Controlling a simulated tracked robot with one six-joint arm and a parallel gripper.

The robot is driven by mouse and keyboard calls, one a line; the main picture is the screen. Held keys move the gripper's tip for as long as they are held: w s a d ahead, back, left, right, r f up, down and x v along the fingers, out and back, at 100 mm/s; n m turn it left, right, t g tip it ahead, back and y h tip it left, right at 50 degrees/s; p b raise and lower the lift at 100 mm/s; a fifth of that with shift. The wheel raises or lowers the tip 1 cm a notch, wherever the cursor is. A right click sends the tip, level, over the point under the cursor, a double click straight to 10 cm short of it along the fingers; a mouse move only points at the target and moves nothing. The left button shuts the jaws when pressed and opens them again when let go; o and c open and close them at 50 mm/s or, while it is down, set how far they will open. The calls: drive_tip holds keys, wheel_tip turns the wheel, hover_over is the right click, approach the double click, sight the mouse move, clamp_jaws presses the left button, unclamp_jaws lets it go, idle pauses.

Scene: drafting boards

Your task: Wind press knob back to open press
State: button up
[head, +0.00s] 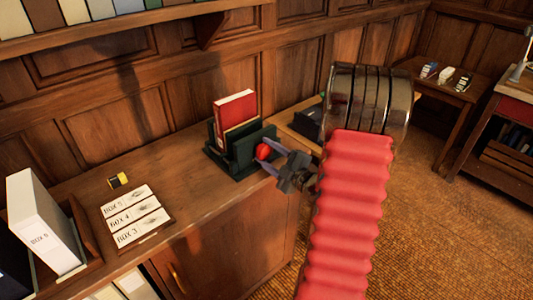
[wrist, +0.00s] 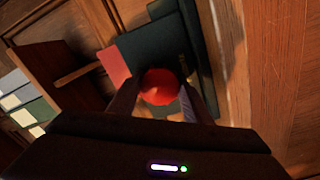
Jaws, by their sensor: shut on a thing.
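The dark green press (head: 245,150) stands on the wooden cabinet top, with a red book (head: 235,112) upright in it. Its round red knob (head: 263,151) faces my gripper (head: 268,152). In the wrist view, the knob (wrist: 159,87) sits between the two fingers of my gripper (wrist: 158,92), which is shut on it. The dark green press (wrist: 150,45) lies just beyond the knob, and part of the red book (wrist: 114,66) shows at its left. How tightly the press holds the book cannot be told.
A rack of labelled box cards (head: 137,216), a small black-and-yellow item (head: 119,180) and a white box file (head: 42,222) are on the cabinet top (head: 190,190) to the left. A dark object (head: 309,122) sits behind my arm. The wood-panelled wall is close behind the press.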

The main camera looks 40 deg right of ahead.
drive_tip(key=shift+a+f, duration=0.15)
drive_tip(key=shift+a, duration=0.05)
drive_tip(key=n, duration=1.3)
drive_tip(key=shift+f+n, duration=0.1)
drive_tip(key=shift+n, duration=0.2)
drive_tip(key=n, duration=0.5)
drive_tip(key=shift+n, duration=1.2)
drive_tip(key=shift+n, duration=1.5)
drive_tip(key=o, duration=1.1)
drive_tip(key=shift+d+r, duration=0.1)
drive_tip(key=shift+r, duration=0.1)
drive_tip(key=shift+c, duration=0.2)
